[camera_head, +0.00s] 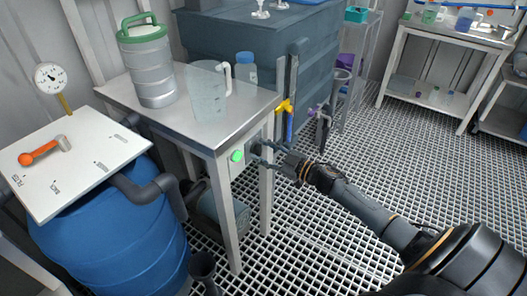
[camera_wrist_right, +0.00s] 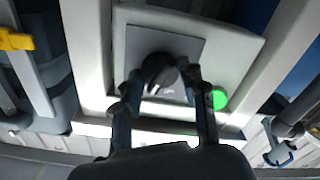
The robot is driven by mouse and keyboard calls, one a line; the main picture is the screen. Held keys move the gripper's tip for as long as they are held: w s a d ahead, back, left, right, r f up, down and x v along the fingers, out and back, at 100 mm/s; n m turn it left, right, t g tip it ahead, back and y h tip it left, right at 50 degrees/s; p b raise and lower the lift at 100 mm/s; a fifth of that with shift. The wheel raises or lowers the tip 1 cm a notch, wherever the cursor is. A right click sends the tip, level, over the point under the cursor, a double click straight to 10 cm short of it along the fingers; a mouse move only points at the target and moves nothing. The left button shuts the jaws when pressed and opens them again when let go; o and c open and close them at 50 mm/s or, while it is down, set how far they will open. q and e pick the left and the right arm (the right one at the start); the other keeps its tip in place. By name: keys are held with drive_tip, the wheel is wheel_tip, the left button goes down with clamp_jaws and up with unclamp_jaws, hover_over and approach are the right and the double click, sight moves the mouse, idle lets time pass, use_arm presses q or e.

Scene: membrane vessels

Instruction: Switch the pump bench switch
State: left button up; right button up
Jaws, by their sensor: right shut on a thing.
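The pump bench (camera_head: 185,118) is a metal-topped table on pale legs. Its switch is a black rotary knob (camera_wrist_right: 157,70) on a grey plate (camera_wrist_right: 192,47), seen in the right wrist view. A lit green lamp (camera_head: 237,155) sits beside the switch; it also shows in the right wrist view (camera_wrist_right: 218,98). My right gripper (camera_head: 257,150) reaches the bench's front from the right. In the right wrist view its fingers (camera_wrist_right: 160,80) stand on both sides of the knob, shut on it. In the head view the gripper mostly hides the knob. My left gripper is not in view.
A steel canister (camera_head: 150,75) with a green handle stands on the bench. A blue barrel (camera_head: 115,240) under a white board (camera_head: 75,180) is at left. Yellow (camera_head: 284,106) and purple valves are close behind my gripper. Grated floor (camera_head: 420,165) is open at right.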

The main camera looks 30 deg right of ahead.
drive_tip(key=shift+n, duration=2.3)
drive_tip(key=shift+n+b, duration=0.35)
drive_tip(key=shift+n, duration=1.85)
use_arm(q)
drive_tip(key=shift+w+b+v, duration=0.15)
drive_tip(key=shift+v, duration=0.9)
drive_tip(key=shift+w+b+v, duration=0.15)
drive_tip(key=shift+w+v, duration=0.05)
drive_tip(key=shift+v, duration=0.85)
use_arm(e)
drive_tip(key=shift+n, duration=0.3)
drive_tip(key=o, duration=1.2)
drive_tip(key=shift+c, duration=0.2)
